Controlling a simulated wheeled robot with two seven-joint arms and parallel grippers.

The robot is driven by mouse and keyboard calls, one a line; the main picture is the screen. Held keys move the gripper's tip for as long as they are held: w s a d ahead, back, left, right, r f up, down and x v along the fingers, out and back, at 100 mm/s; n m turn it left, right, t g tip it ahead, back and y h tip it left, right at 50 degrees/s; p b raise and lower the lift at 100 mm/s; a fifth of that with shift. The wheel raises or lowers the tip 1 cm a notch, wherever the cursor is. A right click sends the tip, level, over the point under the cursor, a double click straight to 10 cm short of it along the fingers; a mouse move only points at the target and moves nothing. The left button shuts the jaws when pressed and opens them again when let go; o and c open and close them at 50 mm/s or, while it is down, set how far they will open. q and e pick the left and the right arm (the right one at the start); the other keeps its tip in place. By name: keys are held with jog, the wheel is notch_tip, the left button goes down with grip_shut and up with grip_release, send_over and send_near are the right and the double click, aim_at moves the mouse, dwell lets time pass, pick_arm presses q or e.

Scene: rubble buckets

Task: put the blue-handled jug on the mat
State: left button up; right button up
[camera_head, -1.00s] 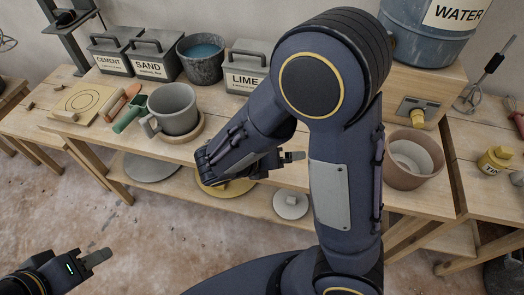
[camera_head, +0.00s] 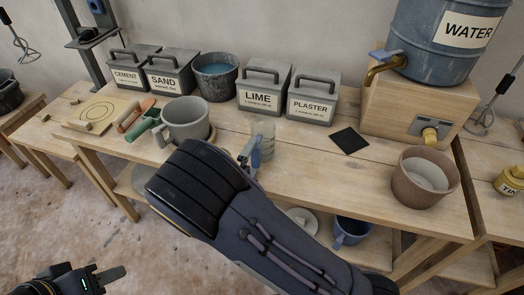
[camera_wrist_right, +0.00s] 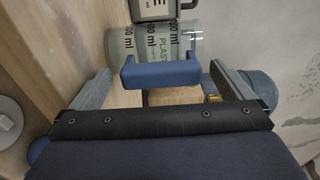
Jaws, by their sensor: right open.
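The clear jug with a blue handle (camera_head: 264,138) stands on the bench in front of the LIME box; it also shows in the right wrist view (camera_wrist_right: 120,45). Its blue handle (camera_wrist_right: 160,73) faces my right gripper (camera_wrist_right: 160,80). The right gripper is open, with one finger on each side of the handle and a gap to it. In the head view my right forearm hides most of this gripper. The black square mat (camera_head: 349,141) lies flat and bare, to the right of the jug. My left gripper (camera_head: 112,276) is low at the left, away from the bench; its jaw gap is unclear.
The LIME box (camera_head: 263,88) and PLASTER box (camera_head: 313,97) stand behind the jug. A grey mug (camera_head: 186,120) is to its left. A wooden stand (camera_head: 405,105) with the water barrel and a brown pot (camera_head: 424,178) are at the right. Bench around the mat is clear.

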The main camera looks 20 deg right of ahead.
jog(key=shift+x, duration=0.8)
jog(key=shift+c, duration=0.4)
jog(key=c, duration=1.2)
jog(key=shift+o, duration=0.2)
jog(key=shift+r, duration=0.1)
jog(key=shift+r, duration=0.1)
